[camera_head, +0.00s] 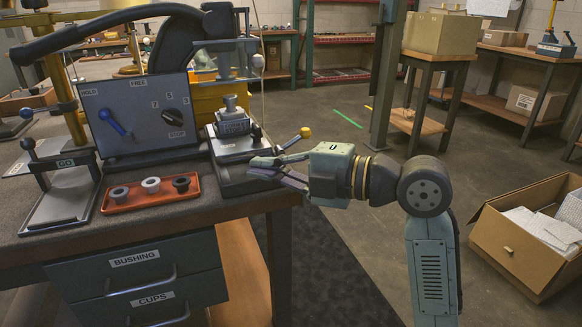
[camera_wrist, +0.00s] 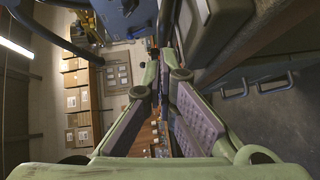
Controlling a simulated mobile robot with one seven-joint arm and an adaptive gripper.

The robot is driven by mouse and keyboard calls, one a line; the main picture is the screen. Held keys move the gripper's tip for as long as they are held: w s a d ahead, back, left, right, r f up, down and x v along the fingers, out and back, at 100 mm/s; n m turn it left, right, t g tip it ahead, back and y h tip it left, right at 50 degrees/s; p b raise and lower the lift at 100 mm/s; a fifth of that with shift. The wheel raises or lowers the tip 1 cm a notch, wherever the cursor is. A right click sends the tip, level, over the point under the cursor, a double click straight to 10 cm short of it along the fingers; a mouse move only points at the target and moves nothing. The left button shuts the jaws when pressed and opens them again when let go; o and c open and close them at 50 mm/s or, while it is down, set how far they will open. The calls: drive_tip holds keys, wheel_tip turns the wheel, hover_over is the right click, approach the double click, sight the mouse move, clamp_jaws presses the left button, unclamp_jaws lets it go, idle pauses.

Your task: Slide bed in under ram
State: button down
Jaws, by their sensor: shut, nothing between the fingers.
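A small press stands near the right end of the bench, with a dark base (camera_head: 232,180). A pale flat bed (camera_head: 238,147) lies on this base and carries a grey stepped block (camera_head: 233,122) with a label. In the wrist view the fingers (camera_wrist: 165,75) nearly meet; the bed is not clear there.
A lever with a yellow knob (camera_head: 305,132) sticks out above my fingers. An orange tray (camera_head: 150,192) with 3 bushings lies to the left. A control panel (camera_head: 140,115) stands behind it. The floor right of the bench holds an open carton (camera_head: 530,240).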

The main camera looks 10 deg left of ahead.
sight(256, 150)
drive_tip(key=shift+w+a+f, duration=0.2)
drive_tip(key=shift+w+a, duration=0.45)
drive_tip(key=shift+w, duration=0.3)
drive_tip(key=w+a, duration=0.1)
drive_tip(key=w, duration=0.1)
drive_tip(key=w+a, duration=0.1)
drive_tip(key=w, duration=0.1)
drive_tip(key=shift+a, duration=0.35)
